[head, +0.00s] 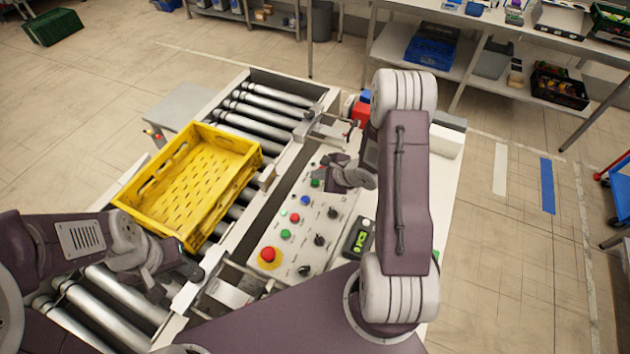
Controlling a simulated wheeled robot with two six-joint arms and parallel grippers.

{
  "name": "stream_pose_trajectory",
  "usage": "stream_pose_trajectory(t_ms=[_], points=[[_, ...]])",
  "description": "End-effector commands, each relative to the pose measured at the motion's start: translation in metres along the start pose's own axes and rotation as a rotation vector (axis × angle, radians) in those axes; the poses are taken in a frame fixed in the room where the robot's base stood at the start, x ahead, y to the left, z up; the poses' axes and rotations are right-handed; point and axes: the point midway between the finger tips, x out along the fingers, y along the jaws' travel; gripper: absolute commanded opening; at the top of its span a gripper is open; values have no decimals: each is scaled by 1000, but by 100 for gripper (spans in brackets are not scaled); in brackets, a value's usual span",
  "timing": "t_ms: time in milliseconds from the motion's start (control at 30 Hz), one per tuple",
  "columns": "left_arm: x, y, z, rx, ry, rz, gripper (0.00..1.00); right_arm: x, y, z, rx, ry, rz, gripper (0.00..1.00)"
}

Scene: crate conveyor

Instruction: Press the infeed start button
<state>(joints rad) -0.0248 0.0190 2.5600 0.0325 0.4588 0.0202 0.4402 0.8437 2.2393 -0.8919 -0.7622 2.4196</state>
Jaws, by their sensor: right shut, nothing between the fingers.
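The control panel (300,228) lies to the right of the roller conveyor. Labels are too small to read, so I cannot tell which green button is the infeed start. My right gripper (323,174) is shut and empty over the panel's far end, close to the far green button; contact cannot be told. My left gripper (192,272) is low over the near rollers; its fingers are unclear.
A yellow crate (222,202) sits on the conveyor rollers (265,105). A large red mushroom button (267,254) on a yellow base is at the panel's near end. A dark device with a green display (360,238) lies right of the panel. Shelving stands behind.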

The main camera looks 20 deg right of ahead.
Motion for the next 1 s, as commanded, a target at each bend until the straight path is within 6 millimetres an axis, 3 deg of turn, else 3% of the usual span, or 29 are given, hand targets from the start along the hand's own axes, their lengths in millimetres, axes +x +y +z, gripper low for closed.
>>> stream_pose_trajectory(t_ms=[1000], points=[[-1, 0, 0, 0, 0, 0, 36, 8, 6, -6, 0, 0, 0, 0]])
